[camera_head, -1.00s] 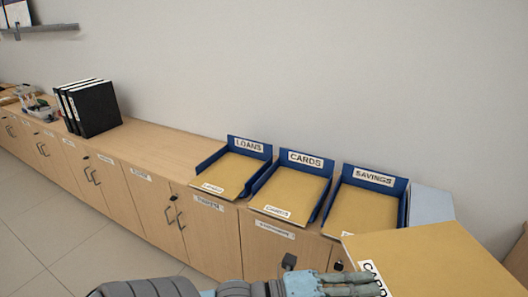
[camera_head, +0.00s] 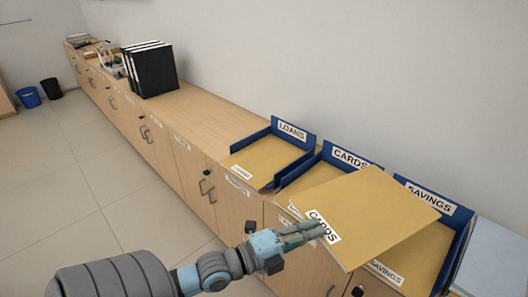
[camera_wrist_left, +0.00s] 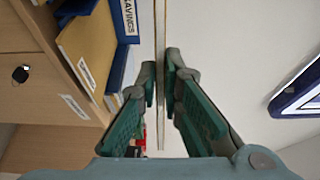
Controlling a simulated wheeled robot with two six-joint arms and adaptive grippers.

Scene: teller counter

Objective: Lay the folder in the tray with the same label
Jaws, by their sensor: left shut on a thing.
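My left gripper (camera_head: 300,236) is shut on the near left edge of a tan folder (camera_head: 375,212) labelled CARDS. The folder is held above the counter, over the front of the CARDS tray (camera_head: 350,158) and part of the SAVINGS tray (camera_head: 428,197). In the left wrist view the folder (camera_wrist_left: 160,60) shows edge-on between the fingers (camera_wrist_left: 160,85). The LOANS tray (camera_head: 291,132) stands to the left and has a tan folder in it. Folders also lie in the other two blue trays; the held folder hides much of the CARDS tray. My right gripper is not in view.
The trays stand side by side on a wooden cabinet counter (camera_head: 205,115) against the wall. Black binders (camera_head: 155,72) stand farther left, with bare counter between. A pale grey thing (camera_head: 490,255) lies right of the SAVINGS tray.

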